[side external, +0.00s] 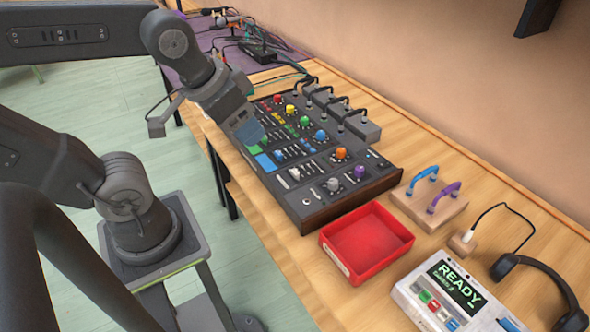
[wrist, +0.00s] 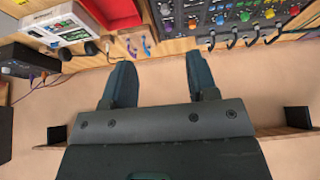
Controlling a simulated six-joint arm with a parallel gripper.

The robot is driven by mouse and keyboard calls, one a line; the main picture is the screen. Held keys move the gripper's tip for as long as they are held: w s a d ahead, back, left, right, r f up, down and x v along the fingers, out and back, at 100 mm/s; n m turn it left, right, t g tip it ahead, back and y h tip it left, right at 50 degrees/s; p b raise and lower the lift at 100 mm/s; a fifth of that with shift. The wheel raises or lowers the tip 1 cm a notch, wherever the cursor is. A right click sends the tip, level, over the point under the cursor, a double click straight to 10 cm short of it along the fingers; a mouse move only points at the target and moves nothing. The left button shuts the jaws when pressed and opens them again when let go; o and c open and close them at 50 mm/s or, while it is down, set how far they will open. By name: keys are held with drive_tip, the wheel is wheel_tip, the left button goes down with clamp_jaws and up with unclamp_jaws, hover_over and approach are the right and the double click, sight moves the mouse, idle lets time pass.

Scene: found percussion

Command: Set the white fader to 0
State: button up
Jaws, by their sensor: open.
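The mixer panel (side external: 310,207) lies on the wooden bench with rows of coloured knobs and small faders. A small white fader cap (side external: 295,174) shows on its near left part, beside a blue one (side external: 278,155). The scale marks are too small to read. That view shows part of the mixer (wrist: 225,14) at the top right, but I cannot make out the white fader there.
A red tray (side external: 366,243) sits in front of the mixer. A wooden block with blue and purple handles (side external: 430,198), a white device reading READY (side external: 450,292) and headphones (side external: 540,275) lie to the right. Grey boxes with black cables (side external: 345,115) stand along the mixer's back.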

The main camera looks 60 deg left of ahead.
drive_tip(key=w+a+f+g, duration=0.3)
drive_tip(key=w, duration=0.5)
drive_tip(key=g, duration=0.3)
hover_over(295, 171)
wheel_tip(295, 171, down, 8)
wheel_tip(295, 171, down, 13)
drive_tip(key=shift+f, duration=0.2)
drive_tip(key=shift+c, duration=0.5)
clamp_jaws()
